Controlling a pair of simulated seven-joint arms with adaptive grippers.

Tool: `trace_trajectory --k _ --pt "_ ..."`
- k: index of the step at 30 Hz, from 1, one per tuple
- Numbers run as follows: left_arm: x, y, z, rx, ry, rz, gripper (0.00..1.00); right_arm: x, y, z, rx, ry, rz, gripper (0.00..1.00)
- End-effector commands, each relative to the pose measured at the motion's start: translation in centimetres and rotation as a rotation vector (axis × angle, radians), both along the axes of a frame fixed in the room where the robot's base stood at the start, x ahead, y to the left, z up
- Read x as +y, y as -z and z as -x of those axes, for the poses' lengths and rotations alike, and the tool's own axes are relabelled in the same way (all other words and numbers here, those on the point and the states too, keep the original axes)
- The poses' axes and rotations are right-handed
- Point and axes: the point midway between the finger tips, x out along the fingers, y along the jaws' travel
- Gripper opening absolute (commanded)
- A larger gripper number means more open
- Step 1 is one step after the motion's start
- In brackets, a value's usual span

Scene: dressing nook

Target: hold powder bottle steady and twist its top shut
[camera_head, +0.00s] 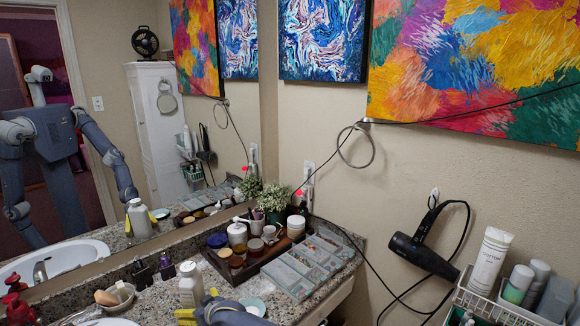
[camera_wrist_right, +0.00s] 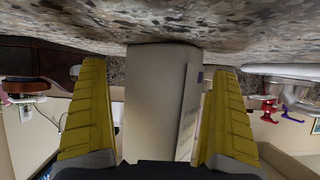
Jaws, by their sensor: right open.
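The powder bottle (camera_head: 190,290), pale grey-white with a rounded top, stands upright on the speckled counter in the head view. My right gripper (camera_head: 198,306), with yellow fingertips, is at the bottle's near side. In the right wrist view the gripper (camera_wrist_right: 160,70) is open, with one finger on each side of the bottle (camera_wrist_right: 155,105), and gaps show between fingers and bottle. A printed label shows on one side of the bottle there. The top is out of sight in the wrist view. My left gripper is not seen directly in the head view.
A dark tray (camera_head: 240,272) with jars and a divided organizer (camera_head: 300,285) stand right of the bottle. A round lidded dish (camera_head: 253,305) sits close by. A mirror (camera_head: 100,120) backs the counter.

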Motion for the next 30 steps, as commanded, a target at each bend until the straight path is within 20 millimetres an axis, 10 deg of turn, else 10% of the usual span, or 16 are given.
trace_trajectory --k 15,30 --pt "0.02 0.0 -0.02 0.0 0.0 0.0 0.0 0.03 -0.02 0.02 0.0 0.0 0.0 0.43" --pt "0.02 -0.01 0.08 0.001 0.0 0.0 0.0 0.0 0.01 0.0 -0.001 0.0 0.001 0.33"
